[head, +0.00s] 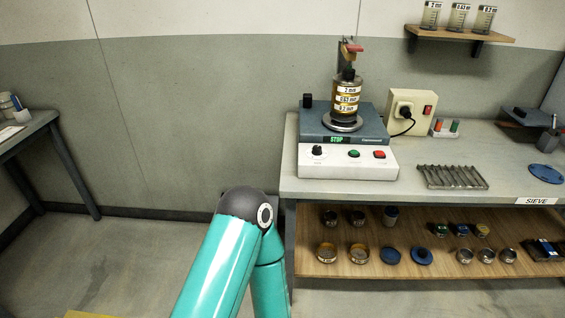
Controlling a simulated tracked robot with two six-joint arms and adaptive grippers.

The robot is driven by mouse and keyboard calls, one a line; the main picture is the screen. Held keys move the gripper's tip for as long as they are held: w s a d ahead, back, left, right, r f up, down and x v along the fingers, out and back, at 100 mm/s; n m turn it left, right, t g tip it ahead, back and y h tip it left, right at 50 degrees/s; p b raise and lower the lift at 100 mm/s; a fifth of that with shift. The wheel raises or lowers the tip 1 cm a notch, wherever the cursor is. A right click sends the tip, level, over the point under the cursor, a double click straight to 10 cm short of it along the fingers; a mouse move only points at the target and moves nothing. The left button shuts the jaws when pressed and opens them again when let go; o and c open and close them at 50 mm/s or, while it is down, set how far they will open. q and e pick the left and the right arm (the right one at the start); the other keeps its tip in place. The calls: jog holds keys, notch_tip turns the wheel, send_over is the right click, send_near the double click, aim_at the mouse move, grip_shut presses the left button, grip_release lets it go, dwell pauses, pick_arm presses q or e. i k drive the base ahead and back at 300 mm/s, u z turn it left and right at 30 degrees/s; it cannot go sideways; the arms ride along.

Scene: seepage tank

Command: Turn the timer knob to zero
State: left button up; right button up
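The timer knob (317,151) is a small black knob at the left of the white front panel of the sieve shaker (345,125). Dial marks surround it, too small to read, so I cannot tell its setting. A green display above the panel reads STOP. A green button (354,154) and a red button (379,154) sit to the right of the knob. A stack of labelled sieves (347,98) stands upright on the shaker. One of my teal arms shows at the bottom centre, left of the bench. Neither gripper is in view.
The shaker stands at the left end of a grey bench (400,190). A beige socket box (411,111) with a plugged-in black cable is behind it. A rack of brushes or rods (452,177) lies to the right. A wooden shelf (340,262) below holds several sieves and lids.

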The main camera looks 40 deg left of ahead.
aim_at(317, 150)
jog(key=u, duration=0.15)
jog(key=k, duration=0.35)
jog(key=u, duration=0.5)
jog(key=i, duration=0.95)
jog(key=u, duration=0.05)
